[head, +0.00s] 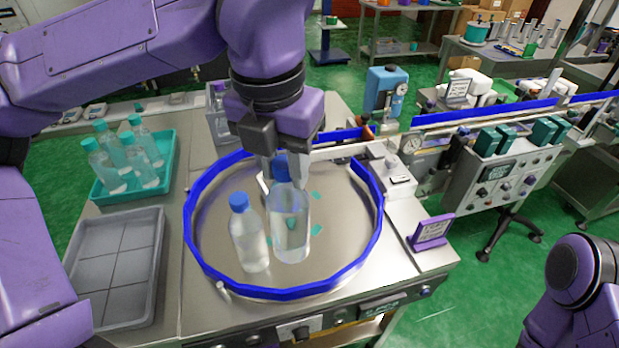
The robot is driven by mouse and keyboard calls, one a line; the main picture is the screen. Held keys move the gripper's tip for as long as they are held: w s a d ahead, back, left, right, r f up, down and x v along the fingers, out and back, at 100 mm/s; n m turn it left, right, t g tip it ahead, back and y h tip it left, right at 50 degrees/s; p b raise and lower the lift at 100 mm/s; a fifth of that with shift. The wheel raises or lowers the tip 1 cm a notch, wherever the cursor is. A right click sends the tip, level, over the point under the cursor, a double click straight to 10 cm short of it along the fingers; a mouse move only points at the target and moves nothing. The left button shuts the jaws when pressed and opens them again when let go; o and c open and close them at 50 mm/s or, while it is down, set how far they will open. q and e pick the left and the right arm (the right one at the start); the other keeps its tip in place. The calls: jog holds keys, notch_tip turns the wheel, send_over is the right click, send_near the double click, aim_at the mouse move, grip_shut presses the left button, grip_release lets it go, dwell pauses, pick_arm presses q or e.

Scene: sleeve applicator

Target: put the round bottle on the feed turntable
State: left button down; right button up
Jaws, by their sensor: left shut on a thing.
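The round bottle (290,228), clear with a blue cap, stands upright over the metal disc of the feed turntable (333,240). My left gripper (285,178) reaches down from above and is shut on this bottle near its cap and neck. The bottle's base looks at the disc surface, but I cannot tell if it bears its weight there. A second clear bottle (250,240) with a blue cap stands just left of it on the turntable. My right gripper is out of view; only part of my right arm shows at the lower right.
A blue guard rail rings the turntable. A teal tray (111,198) with several teal-capped bottles stands at the left, behind an empty grey tray (112,318). A purple sign (431,232) and a control box (492,180) stand to the right. The disc's right side is clear.

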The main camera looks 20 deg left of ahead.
pick_arm(q)
jog(key=w+d+f+p, duration=0.1)
jog(key=w+f+p, duration=0.2)
jog(key=w+f, duration=0.6)
jog(key=shift+f, duration=0.95)
jog(key=shift+f, duration=0.1)
jog(key=c, duration=0.8)
grip_release()
jog(key=shift+o, duration=0.2)
notch_tip(320, 180, up, 12)
jog(key=s, duration=0.1)
jog(key=shift+s+b, duration=0.2)
jog(key=shift+b, duration=0.1)
